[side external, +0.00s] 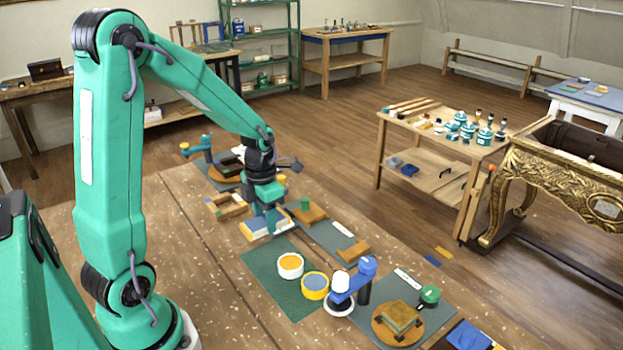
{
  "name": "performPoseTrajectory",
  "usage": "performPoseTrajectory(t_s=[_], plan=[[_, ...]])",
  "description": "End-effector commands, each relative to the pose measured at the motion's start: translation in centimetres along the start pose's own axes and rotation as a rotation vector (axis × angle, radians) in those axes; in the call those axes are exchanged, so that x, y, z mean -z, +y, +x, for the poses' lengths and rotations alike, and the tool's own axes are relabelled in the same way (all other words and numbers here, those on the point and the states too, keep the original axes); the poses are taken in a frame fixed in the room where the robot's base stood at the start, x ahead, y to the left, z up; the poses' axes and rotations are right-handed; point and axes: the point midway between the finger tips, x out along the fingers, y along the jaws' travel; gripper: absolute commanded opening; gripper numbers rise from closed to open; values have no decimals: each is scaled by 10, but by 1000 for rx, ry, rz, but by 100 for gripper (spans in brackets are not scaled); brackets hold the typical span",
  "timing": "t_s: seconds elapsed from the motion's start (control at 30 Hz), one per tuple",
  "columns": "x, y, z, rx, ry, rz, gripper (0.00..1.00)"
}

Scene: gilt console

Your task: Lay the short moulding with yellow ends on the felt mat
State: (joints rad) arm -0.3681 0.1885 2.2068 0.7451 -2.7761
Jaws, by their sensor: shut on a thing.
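My gripper (268,217) points down over the near bench, at the far edge of the green felt mat (258,263). It is shut on a small piece, mostly hidden by the fingers. I cannot make out its shape or yellow ends. A block with yellow, blue and white faces (253,232) is right under the fingertips; I cannot tell whether they touch it. The short moulding cannot be picked out for certain. The mat lies flat, its left part bare.
On the mat stand a white-rimmed pot (290,265) and a yellow pot (315,285). A wooden tray (228,206) lies left of my gripper. A grey mat (322,234) with wooden blocks lies to the right.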

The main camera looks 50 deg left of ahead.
Motion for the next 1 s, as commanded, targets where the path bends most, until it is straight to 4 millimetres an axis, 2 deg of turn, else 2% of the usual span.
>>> performPoseTrajectory(t_s=[0.4,0.73,1.0], plan=[[0,0,40,1,3,3,22],[0,0,47,1,2,3,22],[1,0,71,1,4,3,22]])
